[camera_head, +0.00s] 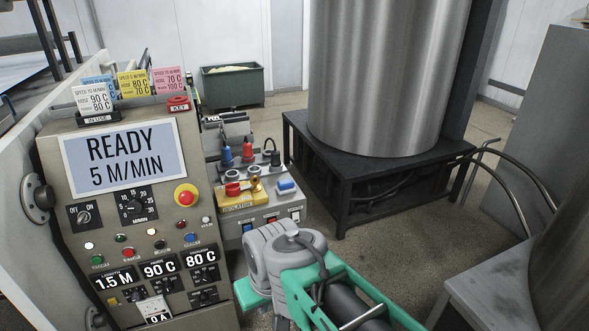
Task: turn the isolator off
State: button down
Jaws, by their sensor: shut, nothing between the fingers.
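The isolator (238,201) is a yellow plate with a dark label, on top of the small grey box beside the main control panel. A brass-yellow handle (255,187) stands on it; I cannot read its on or off marking from here. My arm reaches up from the bottom right, with a grey-white joint and green links in front of the box. I cannot make out my gripper's fingers, and the arm hides the box's lower right side.
The control panel (75,185) at left has a READY 5 M/MIN screen (118,158), a red emergency button (186,195) and several small knobs. Red and blue connectors (226,156) stand behind the isolator, and a blue block (286,187) beside it. A black stand (345,180) carries a large metal drum.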

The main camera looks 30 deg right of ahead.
aim_at(232, 189)
jog(key=z, duration=0.2)
jog(key=i, duration=0.95)
jog(key=z, duration=0.05)
